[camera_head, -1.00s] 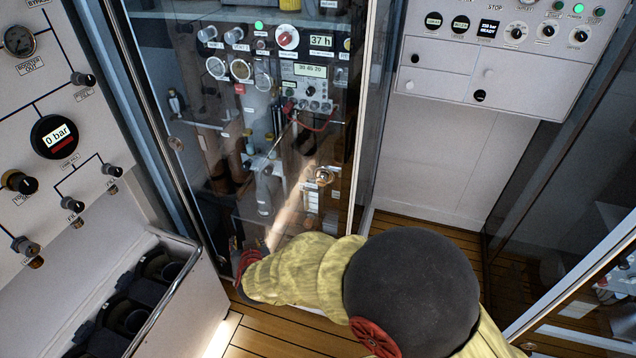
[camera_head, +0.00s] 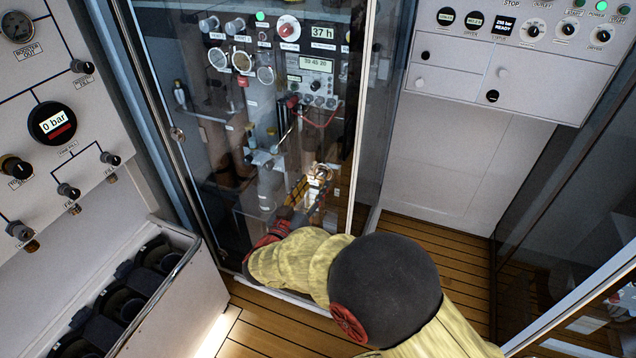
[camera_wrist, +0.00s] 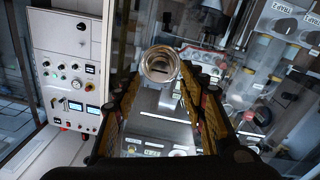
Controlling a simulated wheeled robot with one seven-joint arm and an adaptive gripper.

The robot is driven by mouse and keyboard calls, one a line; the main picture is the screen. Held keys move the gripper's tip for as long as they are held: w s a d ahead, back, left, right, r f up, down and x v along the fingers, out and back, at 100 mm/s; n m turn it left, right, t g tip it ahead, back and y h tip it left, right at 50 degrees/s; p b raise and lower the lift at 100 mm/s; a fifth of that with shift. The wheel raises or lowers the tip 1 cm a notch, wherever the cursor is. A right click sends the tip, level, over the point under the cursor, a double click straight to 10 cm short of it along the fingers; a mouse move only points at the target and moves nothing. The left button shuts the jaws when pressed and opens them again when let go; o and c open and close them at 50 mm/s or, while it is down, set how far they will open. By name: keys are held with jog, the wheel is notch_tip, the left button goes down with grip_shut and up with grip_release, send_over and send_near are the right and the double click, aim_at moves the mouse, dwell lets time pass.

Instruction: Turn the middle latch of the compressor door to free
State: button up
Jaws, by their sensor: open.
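The compressor door (camera_head: 215,200) is a tall clear glass panel and looks shut. A round metallic latch (camera_head: 320,173) sits on its right part, partly covered by my gripper (camera_head: 306,190). In the wrist view the same round latch (camera_wrist: 160,64), with a slot across its centre, shows at the tips of my gripper (camera_wrist: 160,82). The yellow-edged fingers are open, one on each side of the latch. I cannot tell whether they touch it. Another small round fitting (camera_head: 177,134) is on the door's left edge.
Gauges and a control box (camera_head: 312,75) stand behind the glass. A gauge panel (camera_head: 50,120) and a bin with dark cylinders (camera_head: 175,275) are at left. A white control cabinet (camera_head: 490,75) hangs at upper right. The wooden floor (camera_head: 425,235) beneath it is clear.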

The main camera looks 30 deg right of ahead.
aim_at(319, 178)
jog(key=shift+b+x, duration=0.45)
jog(key=shift+x, duration=1.25)
jog(key=shift+c, duration=0.5)
grip_shut()
